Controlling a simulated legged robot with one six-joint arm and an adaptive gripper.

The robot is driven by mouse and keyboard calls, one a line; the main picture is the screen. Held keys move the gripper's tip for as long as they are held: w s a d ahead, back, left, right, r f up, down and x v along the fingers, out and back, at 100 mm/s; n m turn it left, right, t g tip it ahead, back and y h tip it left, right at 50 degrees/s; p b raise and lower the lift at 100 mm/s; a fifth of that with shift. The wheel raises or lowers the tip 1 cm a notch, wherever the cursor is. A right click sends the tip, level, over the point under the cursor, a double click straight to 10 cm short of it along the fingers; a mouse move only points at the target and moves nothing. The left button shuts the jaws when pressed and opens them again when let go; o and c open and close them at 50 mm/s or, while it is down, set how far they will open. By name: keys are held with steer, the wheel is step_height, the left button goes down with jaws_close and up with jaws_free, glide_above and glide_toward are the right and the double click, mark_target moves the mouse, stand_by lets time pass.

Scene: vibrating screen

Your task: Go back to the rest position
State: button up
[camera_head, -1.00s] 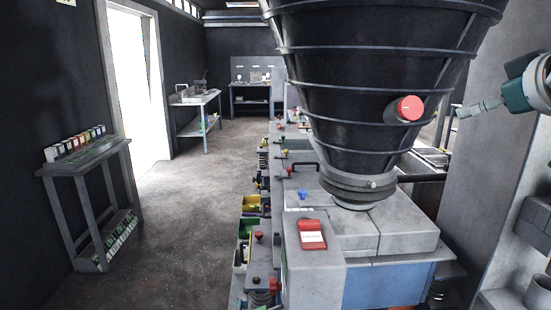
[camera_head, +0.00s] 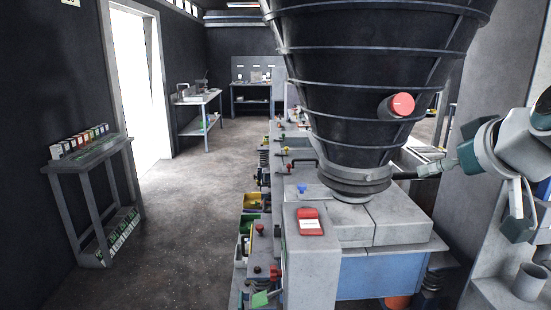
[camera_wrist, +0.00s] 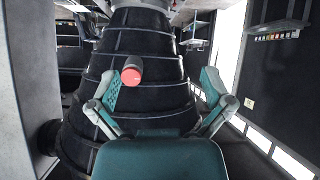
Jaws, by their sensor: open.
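In the wrist view, my gripper (camera_wrist: 160,86) has its two teal and grey fingers spread wide apart. Nothing is held between them. The black ribbed hopper (camera_wrist: 150,60) stands beyond the fingers and looks upside down in this view. A red round knob (camera_wrist: 131,70) on the hopper shows between the fingers, nearer the left one. In the head view, part of my arm, teal and grey, enters at the right, beside the lower part of the hopper (camera_head: 370,75). I cannot tell from the head view how far it is from the hopper.
Below the hopper is a grey machine (camera_head: 400,222) with a red-framed switch (camera_head: 309,222) and colored knobs along its left side. A small shelf table (camera_head: 90,152) with boxes stands at the left wall. The floor (camera_head: 190,225) between is clear. A grey cup (camera_head: 528,282) is at lower right.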

steer(key=s+a+f+g, duration=0.2)
steer(key=s+a+f, duration=0.1)
steer(key=f, duration=0.6)
steer(key=s+a+f+m+g, duration=0.1)
steer(key=s+a+f+g, duration=0.1)
steer(key=s+f, duration=0.4)
steer(key=s+a+f+m+g, duration=0.1)
steer(key=s+a+f, duration=0.3)
steer(key=f, duration=0.8)
steer(key=shift+s+a+f+g+h, duration=0.15)
steer(key=shift+a+f+g+h, duration=0.1)
steer(key=shift+a+g+h, duration=0.15)
stand_by(1.1)
